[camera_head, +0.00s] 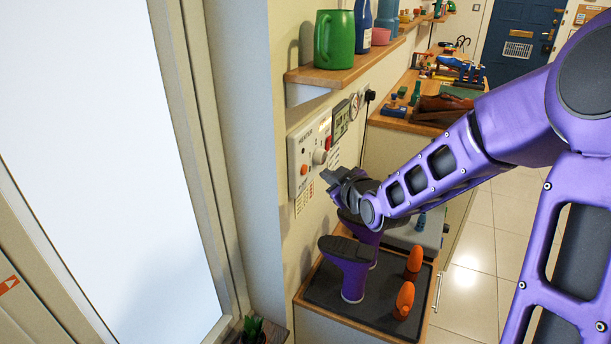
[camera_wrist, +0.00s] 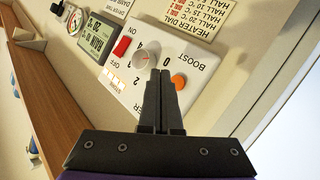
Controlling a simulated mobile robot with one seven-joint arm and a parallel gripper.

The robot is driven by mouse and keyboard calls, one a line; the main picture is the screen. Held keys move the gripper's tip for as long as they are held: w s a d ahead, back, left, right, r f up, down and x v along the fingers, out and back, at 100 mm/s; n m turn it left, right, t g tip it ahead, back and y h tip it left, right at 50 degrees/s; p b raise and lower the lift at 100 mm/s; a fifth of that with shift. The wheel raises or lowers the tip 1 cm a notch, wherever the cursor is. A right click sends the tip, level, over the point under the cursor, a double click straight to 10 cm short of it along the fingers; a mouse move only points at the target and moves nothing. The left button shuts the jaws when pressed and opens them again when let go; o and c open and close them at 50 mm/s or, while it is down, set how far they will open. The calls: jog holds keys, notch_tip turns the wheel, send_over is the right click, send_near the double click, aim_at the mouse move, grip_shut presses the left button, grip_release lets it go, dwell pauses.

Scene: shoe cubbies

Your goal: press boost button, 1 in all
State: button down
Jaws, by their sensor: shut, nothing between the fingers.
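The white heater panel (camera_head: 297,150) is on the wall below the shelf. Its orange boost button (camera_head: 304,169) is at the panel's lower left. In the wrist view the orange button (camera_wrist: 180,82) shows beside the word BOOST, just right of my fingertips. My gripper (camera_head: 329,177) is shut and empty, in front of the panel and to the right of the button. In the wrist view my gripper (camera_wrist: 160,73) overlaps the panel between the dial (camera_wrist: 143,58) and the button. I cannot tell whether the fingertips touch the panel.
A red switch (camera_wrist: 122,47) and a grey display (camera_wrist: 97,41) are beside the dial. A wooden shelf (camera_head: 340,72) with a green mug (camera_head: 334,40) juts out above. Purple boots (camera_head: 352,278) and orange shoe trees (camera_head: 404,300) stand on a dark tray below.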

jog(key=shift+w+a+b, duration=0.25)
jog(key=shift+a, duration=0.25)
jog(key=shift+w+a+b, duration=0.2)
jog(key=shift+a, duration=0.3)
jog(key=shift+a, duration=0.15)
dwell(1.3)
jog(key=shift+w+a, duration=0.15)
jog(key=shift+a, duration=0.1)
jog(key=shift+w+a, duration=0.15)
jog(key=shift+a, duration=0.2)
dwell(0.8)
jog(key=shift+d, duration=0.1)
jog(key=shift+s+d, duration=0.3)
jog(key=shift+d, duration=0.35)
jog(key=shift+s+d+p, duration=0.35)
jog(key=shift+d, duration=0.4)
jog(key=shift+s+d+p, duration=0.3)
jog(key=shift+d, duration=0.5)
jog(key=shift+s+d+p, duration=0.35)
jog(key=shift+d, duration=0.4)
